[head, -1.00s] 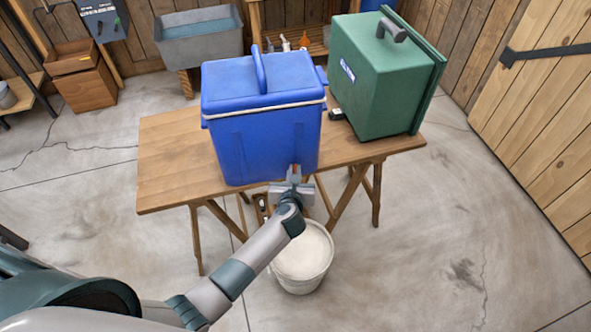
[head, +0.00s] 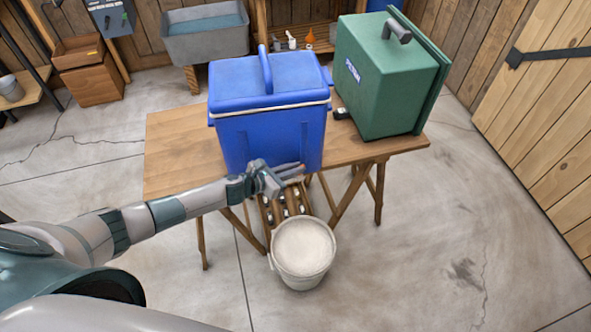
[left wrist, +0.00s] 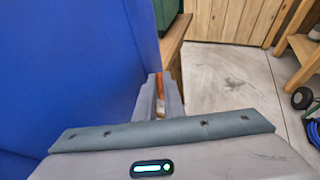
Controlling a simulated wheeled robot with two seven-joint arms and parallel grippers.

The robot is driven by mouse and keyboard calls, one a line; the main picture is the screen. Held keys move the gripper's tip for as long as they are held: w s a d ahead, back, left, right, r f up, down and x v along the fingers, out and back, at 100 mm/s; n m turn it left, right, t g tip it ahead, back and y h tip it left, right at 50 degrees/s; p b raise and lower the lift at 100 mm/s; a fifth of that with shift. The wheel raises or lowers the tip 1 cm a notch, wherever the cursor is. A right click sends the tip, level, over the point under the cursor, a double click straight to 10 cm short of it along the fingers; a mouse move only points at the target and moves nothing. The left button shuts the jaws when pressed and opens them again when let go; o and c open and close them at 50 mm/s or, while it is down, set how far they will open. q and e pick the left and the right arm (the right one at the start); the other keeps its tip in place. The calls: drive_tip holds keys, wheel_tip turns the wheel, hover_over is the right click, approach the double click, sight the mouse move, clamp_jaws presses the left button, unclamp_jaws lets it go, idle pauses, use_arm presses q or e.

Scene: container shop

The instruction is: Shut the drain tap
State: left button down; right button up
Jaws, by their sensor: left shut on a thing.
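The blue cool box (head: 268,128) stands on the wooden table, and its blue wall (left wrist: 70,80) fills the left of the left wrist view. My left gripper (head: 298,171) is low at the box's front face, fingers pointing right. In the left wrist view the fingers (left wrist: 160,98) are shut on a small orange-red piece (left wrist: 159,82), which looks like the drain tap's handle. The rest of the tap is hidden behind the gripper, and I cannot tell how it is turned. A white bucket (head: 303,278) with pale contents stands on the floor below. My right gripper is not in view.
A green case (head: 385,85) stands beside the cool box on the table (head: 175,150). A rack with several small items (head: 283,203) shows under the table behind the bucket. A grey sink (head: 205,42) is at the back. The floor at right is clear.

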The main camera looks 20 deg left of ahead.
use_arm(q)
drive_tip(key=shift+w+a+m+g+h, duration=0.15)
drive_tip(key=shift+m+g+h, duration=0.15)
drive_tip(key=shift+m+h, duration=0.2)
drive_tip(key=c, duration=1.9)
unclamp_jaws()
drive_tip(key=shift+o, duration=0.2)
drive_tip(key=shift+n+y, duration=0.3)
